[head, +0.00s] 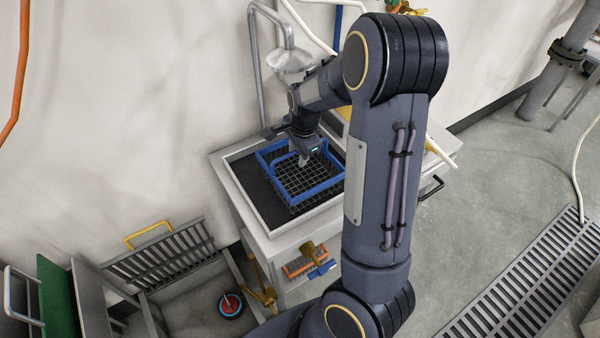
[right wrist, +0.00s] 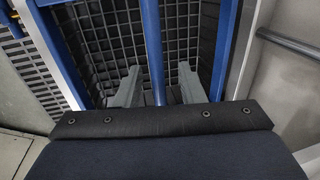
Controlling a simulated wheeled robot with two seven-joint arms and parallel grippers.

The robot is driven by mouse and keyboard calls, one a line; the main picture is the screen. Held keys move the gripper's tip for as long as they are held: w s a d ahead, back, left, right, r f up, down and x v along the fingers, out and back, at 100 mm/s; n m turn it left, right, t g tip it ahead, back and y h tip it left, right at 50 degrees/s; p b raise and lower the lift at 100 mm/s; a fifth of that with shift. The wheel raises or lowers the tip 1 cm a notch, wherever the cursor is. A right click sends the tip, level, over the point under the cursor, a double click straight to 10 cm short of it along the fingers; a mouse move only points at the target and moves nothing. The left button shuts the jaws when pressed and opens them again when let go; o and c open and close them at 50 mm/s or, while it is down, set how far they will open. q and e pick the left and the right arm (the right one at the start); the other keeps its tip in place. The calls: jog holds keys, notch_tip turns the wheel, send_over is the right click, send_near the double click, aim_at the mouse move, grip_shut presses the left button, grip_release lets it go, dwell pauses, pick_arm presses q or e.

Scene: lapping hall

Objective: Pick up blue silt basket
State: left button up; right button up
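The blue silt basket (head: 318,189) has a blue rim and a dark mesh body. It sits in the dark-floored basin of a pale bench. My right gripper (head: 303,160) reaches down over it from above. In the right wrist view, my right gripper's two grey fingers (right wrist: 157,88) are apart, one on each side of a blue bar of the basket (right wrist: 152,45). Gaps show between the bar and both fingers. The mesh shows below them. The basket's far side is partly hidden by my right arm. My left gripper is not in view.
The light basin rim (head: 244,210) surrounds the basket. A grey bent pipe (head: 254,60) stands close behind, against the wall. An open floor pit with a raised grate (head: 165,258) lies at lower left. A floor drain (head: 530,290) runs at right, with clear floor beside it.

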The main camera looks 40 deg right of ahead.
jog(key=shift+f, duration=0.55)
grip_shut()
jog(key=shift+w+r, duration=0.1)
dwell(0.9)
